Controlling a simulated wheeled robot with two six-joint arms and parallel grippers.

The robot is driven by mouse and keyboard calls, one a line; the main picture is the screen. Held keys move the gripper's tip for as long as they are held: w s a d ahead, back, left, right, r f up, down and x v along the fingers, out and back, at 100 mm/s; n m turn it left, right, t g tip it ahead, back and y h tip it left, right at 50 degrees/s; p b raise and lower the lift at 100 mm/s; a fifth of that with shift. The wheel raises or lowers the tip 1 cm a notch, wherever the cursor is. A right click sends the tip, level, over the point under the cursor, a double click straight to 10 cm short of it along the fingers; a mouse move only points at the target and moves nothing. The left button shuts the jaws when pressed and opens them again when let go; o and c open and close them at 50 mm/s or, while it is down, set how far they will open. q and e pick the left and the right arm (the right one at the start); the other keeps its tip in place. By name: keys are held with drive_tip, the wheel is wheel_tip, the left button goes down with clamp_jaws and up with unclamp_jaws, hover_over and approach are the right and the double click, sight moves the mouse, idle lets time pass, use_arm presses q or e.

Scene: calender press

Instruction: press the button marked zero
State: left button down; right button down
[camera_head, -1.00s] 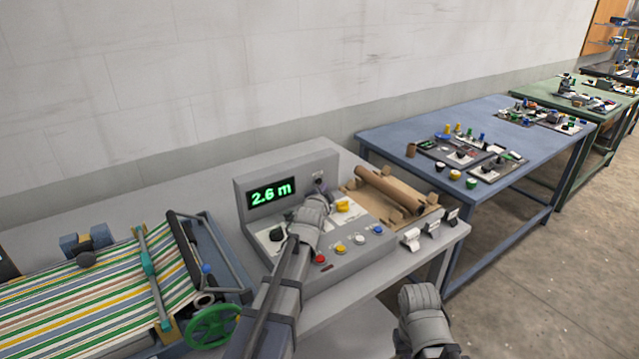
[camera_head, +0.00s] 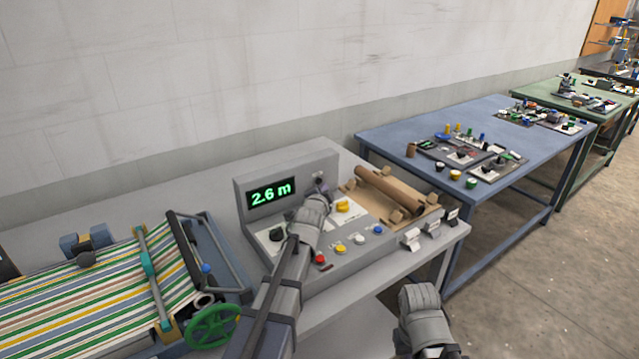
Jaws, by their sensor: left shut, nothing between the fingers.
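The grey control console (camera_head: 250,222) has a green display (camera_head: 270,193) reading 2.6 m. A row of buttons runs along its front: red (camera_head: 320,259), yellow (camera_head: 340,249), white (camera_head: 359,239) and blue (camera_head: 378,230). Their small labels are too blurred to read, so I cannot tell which is marked zero. My left gripper (camera_head: 320,187) is shut and empty, close to the upright panel right of the display. I cannot tell whether it touches the panel. My left arm hides part of the console. My right arm ends low at the right; its fingers cannot be made out.
A black knob (camera_head: 277,234) and a yellow knob (camera_head: 342,206) sit on the console. A wooden cradle with brown rollers (camera_head: 390,189) stands to its right. Striped cloth (camera_head: 80,293) and a green handwheel (camera_head: 213,326) lie left. A blue table (camera_head: 400,130) stands beyond.

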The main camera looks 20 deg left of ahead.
use_arm(q)
drive_tip(key=shift+w+a, duration=0.1)
drive_tip(key=shift+w+a, duration=0.2)
drive_tip(key=shift+a, duration=0.05)
idle(0.3)
drive_tip(key=shift+w+a, duration=0.2)
drive_tip(key=shift+a, duration=0.1)
idle(0.7)
idle(0.4)
drive_tip(key=shift+s+d, duration=0.5)
drive_tip(key=shift+d, duration=0.15)
drive_tip(key=shift+s+d, duration=0.8)
drive_tip(key=shift+d, duration=0.2)
drive_tip(key=shift+s+d, duration=0.75)
drive_tip(key=shift+d, duration=0.2)
